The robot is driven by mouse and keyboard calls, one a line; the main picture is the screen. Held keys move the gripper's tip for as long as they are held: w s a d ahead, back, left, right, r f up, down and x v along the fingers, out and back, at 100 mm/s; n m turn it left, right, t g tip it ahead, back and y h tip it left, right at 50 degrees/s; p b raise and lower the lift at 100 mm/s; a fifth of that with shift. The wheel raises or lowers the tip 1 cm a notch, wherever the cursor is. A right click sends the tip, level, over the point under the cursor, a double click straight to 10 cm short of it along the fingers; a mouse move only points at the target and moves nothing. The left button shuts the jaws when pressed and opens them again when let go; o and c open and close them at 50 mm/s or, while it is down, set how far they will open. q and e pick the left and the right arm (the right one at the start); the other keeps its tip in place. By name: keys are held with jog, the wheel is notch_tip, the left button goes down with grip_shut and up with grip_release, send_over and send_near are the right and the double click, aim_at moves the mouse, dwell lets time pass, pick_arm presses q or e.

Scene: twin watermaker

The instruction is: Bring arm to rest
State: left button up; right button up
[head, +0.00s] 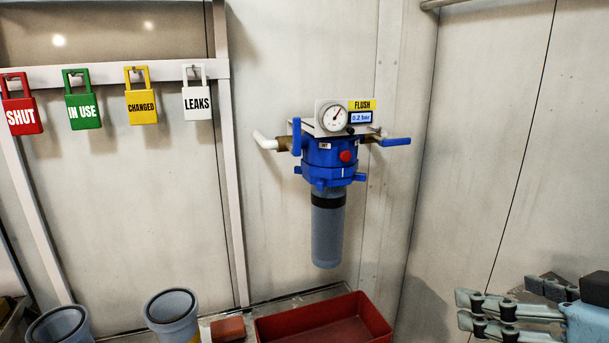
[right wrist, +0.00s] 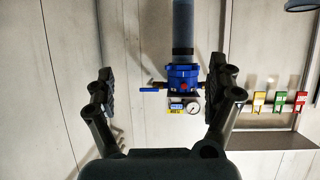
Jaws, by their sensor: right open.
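My right gripper (head: 515,306) is at the lower right of the head view, away from the wall unit and holding nothing. In the right wrist view its two fingers (right wrist: 158,95) stand wide apart with nothing between them. A blue filter housing (head: 333,158) with a grey bowl (head: 327,232) hangs on the wall in the head view. It also shows upside down, beyond the fingers, in the right wrist view (right wrist: 183,72). My left gripper is in neither view.
Red, green, yellow and white padlock tags hang on a rail (head: 130,72) at left. A red tray (head: 322,318) sits below the filter. Two grey cups (head: 172,306) and a reddish block (head: 228,329) stand beside it. The wall between filter and right gripper is clear.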

jog(key=s+d+f+m+g+h, duration=0.35)
jog(key=s+f+g, duration=0.55)
jog(key=s+f, duration=0.55)
jog(key=s+d+f+g+h+b, duration=0.1)
jog(key=s+f, duration=0.1)
jog(key=f, duration=1.1)
jog(key=s+d+f+b, duration=0.1)
jog(key=s+d+f, duration=0.1)
jog(key=f, duration=1)
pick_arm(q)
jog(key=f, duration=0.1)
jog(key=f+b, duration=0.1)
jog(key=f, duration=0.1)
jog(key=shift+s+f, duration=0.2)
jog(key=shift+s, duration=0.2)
pick_arm(e)
jog(key=s+f+g, duration=0.1)
jog(key=s+f, duration=1.6)
jog(key=s, duration=0.1)
jog(key=shift+s+d+f, duration=0.15)
jog(key=shift+d+f, duration=0.05)
jog(key=shift+d, duration=0.25)
